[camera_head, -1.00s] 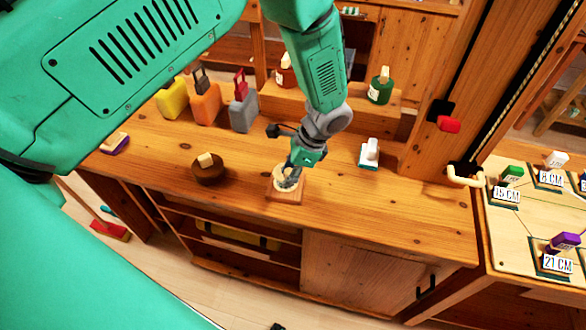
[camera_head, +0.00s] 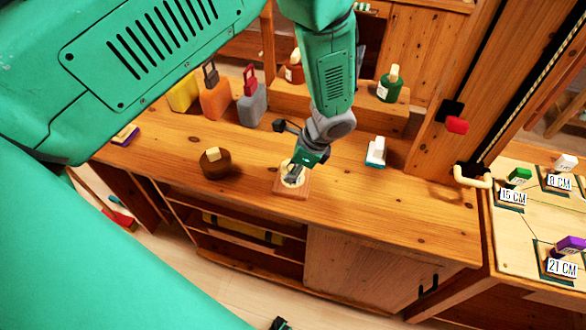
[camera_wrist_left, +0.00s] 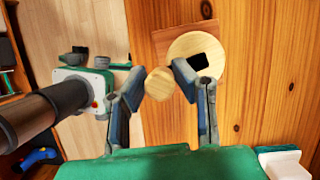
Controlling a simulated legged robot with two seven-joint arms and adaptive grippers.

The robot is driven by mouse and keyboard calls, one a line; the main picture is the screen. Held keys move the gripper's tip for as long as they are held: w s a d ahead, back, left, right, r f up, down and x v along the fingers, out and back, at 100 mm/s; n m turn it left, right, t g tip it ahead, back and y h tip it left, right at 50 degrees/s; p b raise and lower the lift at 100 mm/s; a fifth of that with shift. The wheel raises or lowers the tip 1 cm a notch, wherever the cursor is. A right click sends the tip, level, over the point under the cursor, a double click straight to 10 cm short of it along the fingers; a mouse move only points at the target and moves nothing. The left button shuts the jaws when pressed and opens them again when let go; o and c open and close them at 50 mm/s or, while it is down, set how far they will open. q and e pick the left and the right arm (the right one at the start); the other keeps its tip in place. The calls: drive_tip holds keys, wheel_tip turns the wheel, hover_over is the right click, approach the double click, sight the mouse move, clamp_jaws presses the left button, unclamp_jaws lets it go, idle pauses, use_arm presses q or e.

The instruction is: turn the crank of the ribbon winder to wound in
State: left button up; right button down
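The ribbon winder (camera_head: 283,192) is a small square wooden base with a pale round disc, standing on the bench top. In the left wrist view its disc (camera_wrist_left: 183,46) has a dark square opening. A pale round crank knob (camera_wrist_left: 159,84) sits beside the disc's lower left edge. My left gripper (camera_head: 293,178) reaches down onto the winder and hides part of the disc. In the left wrist view the fingers (camera_wrist_left: 160,78) are drawn in on both sides of the knob and appear to hold it.
A brown round pot (camera_head: 215,165) stands left of the winder, a white block-like item (camera_head: 376,153) to its right. Yellow, orange and grey containers (camera_head: 251,105) stand at the back left. A green bottle (camera_head: 389,88) stands on a raised shelf. The bench's front strip is clear.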

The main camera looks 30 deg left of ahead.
use_arm(q)
drive_tip(key=o, duration=0.3)
drive_tip(key=shift+r, duration=0.15)
drive_tip(key=v, duration=1.1)
drive_tip(key=shift+w+r, duration=0.2)
drive_tip(key=shift+r, duration=0.15)
drive_tip(key=shift+d, duration=0.15)
